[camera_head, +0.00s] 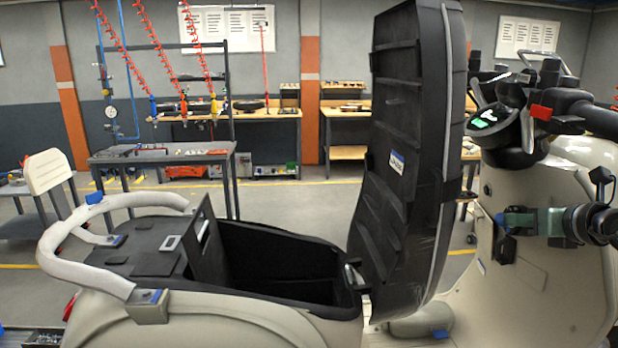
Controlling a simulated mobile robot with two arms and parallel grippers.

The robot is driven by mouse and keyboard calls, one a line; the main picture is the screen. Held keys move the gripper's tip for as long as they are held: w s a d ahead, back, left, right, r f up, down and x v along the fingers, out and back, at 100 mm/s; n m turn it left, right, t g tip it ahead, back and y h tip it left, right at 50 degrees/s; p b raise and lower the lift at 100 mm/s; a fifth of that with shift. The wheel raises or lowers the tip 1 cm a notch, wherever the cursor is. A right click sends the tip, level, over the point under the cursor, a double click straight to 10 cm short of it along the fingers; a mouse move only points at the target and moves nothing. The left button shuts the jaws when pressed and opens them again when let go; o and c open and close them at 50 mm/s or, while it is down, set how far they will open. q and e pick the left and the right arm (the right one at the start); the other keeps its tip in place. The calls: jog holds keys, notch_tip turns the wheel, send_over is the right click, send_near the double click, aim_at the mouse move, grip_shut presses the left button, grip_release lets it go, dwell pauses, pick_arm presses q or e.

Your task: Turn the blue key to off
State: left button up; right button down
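A cream scooter (535,285) stands on the right with its black seat (400,150) raised upright over an open storage bay (275,260). My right gripper (508,222) comes in from the right edge and is at the scooter's front panel, below the handlebar. Its dark green and black end is against or just in front of the panel. I cannot tell whether its fingers are open or shut. I cannot make out the blue key; the gripper may hide it. My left gripper is not in view.
The handlebar (535,108), with a lit green display (490,117), is just above my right gripper. A pale grab rail (70,225) is at the scooter's rear. A grey work table (160,157) and wooden benches (245,117) stand behind, with open floor between.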

jog(key=a+r+b+v, duration=0.1)
jog(key=b+v, duration=0.1)
jog(key=v, duration=0.4)
jog(key=shift+d, duration=0.5)
jog(key=shift+w+f, duration=0.1)
